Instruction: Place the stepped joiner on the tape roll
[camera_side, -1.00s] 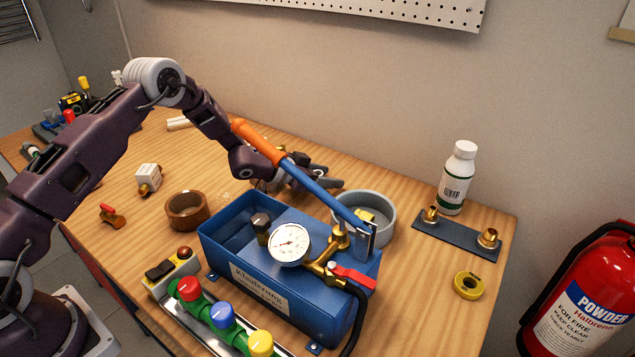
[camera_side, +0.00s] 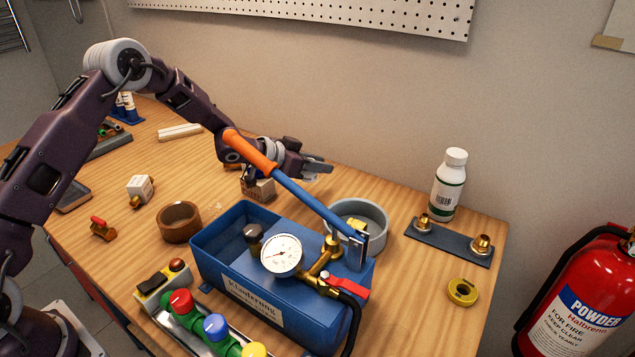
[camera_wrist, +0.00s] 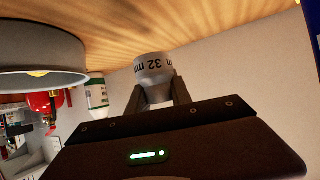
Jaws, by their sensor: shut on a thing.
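The stepped joiner (camera_wrist: 152,70) is a grey cylinder marked "32 mm", with a narrower part between my fingers in the wrist view. My gripper (camera_wrist: 157,98) is shut on it. In the side view my gripper (camera_side: 316,168) is above the back of the bench, behind the blue pump; the joiner is hard to make out there. A brown ring (camera_side: 170,232) that looks like a tape roll lies flat left of the pump, its top clear. A small yellow ring (camera_side: 462,292), perhaps a tape spool, lies at the right; I cannot tell which is meant.
The blue pump tank (camera_side: 215,268) with its raised orange-gripped lever (camera_side: 250,150) stands between my gripper and the bench front. A grey round dish (camera_side: 372,237) sits behind it. A small box (camera_side: 259,190), white bottle (camera_side: 449,185) and fitting plate (camera_side: 450,243) stand around.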

